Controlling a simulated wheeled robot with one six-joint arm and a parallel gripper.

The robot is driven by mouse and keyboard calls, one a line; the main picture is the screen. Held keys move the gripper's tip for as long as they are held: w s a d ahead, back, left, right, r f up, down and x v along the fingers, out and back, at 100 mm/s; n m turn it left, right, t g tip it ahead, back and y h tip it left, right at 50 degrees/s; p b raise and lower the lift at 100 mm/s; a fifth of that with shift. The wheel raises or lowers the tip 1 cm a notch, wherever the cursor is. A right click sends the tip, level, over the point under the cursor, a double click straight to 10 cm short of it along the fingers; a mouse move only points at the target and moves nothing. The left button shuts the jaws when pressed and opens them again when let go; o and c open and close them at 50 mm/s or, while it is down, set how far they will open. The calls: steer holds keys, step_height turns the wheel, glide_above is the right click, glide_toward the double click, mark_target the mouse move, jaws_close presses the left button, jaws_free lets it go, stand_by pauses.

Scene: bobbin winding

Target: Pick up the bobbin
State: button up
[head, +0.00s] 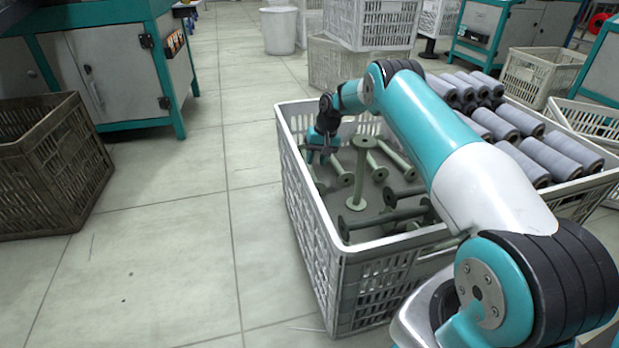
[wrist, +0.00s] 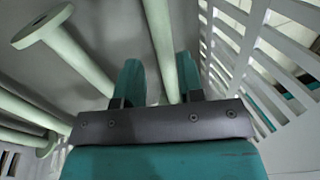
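Several pale green bobbins lie loose in the white crate (head: 310,232); one bobbin (head: 361,165) stands upright in the head view. My gripper (head: 317,155) reaches down inside the crate's far left corner. In the wrist view my gripper (wrist: 160,62) has its two teal fingers apart. The shaft's near end is hidden behind the gripper body. Another bobbin (wrist: 75,50) with a round flange lies to the left, apart from the fingers.
The slatted crate wall (wrist: 235,45) is close on the right in the wrist view. Grey wound bobbins (head: 520,160) fill the crate's right side. A brown crate (head: 50,165) stands on the floor at left. The floor between the crates is clear.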

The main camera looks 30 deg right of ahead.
mark_target(312, 171)
steer(key=b+x, duration=0.4)
steer(key=x, duration=0.2)
steer(key=shift+s+a+b, duration=0.15)
steer(key=shift+a+b, duration=0.05)
steer(key=shift+b, duration=0.1)
steer(key=shift+r, duration=0.15)
jaws_close()
steer(key=shift+r, duration=0.15)
